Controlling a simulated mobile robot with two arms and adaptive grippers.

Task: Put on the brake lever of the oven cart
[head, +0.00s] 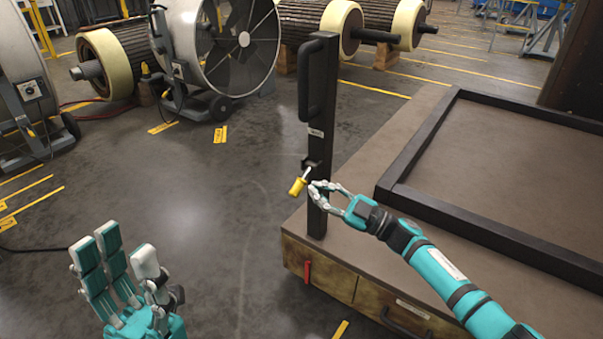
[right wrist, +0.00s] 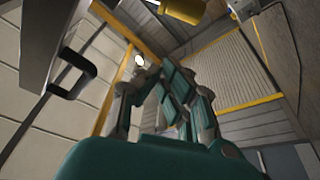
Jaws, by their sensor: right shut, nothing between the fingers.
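The cart (head: 345,215) has a dark upright post (head: 322,140) at its near left corner. A lever with a yellow grip (head: 298,186) and a pale metal rod sits on this post, its grip slanting down to the left. The yellow grip also shows at the top edge of the right wrist view (right wrist: 178,10). My right gripper (head: 322,190) is shut and empty just right of the grip, in front of the post. Whether it touches the lever, I cannot tell. My left gripper (head: 122,255) is open and empty over the floor at the lower left.
A black handle (head: 304,82) is on the upper post. A red handle (head: 307,272) is on the cart's wooden front. A raised dark frame (head: 425,135) lies on the cart top. Large fans (head: 240,45) and rotors (head: 112,62) stand behind. The floor left of the cart is clear.

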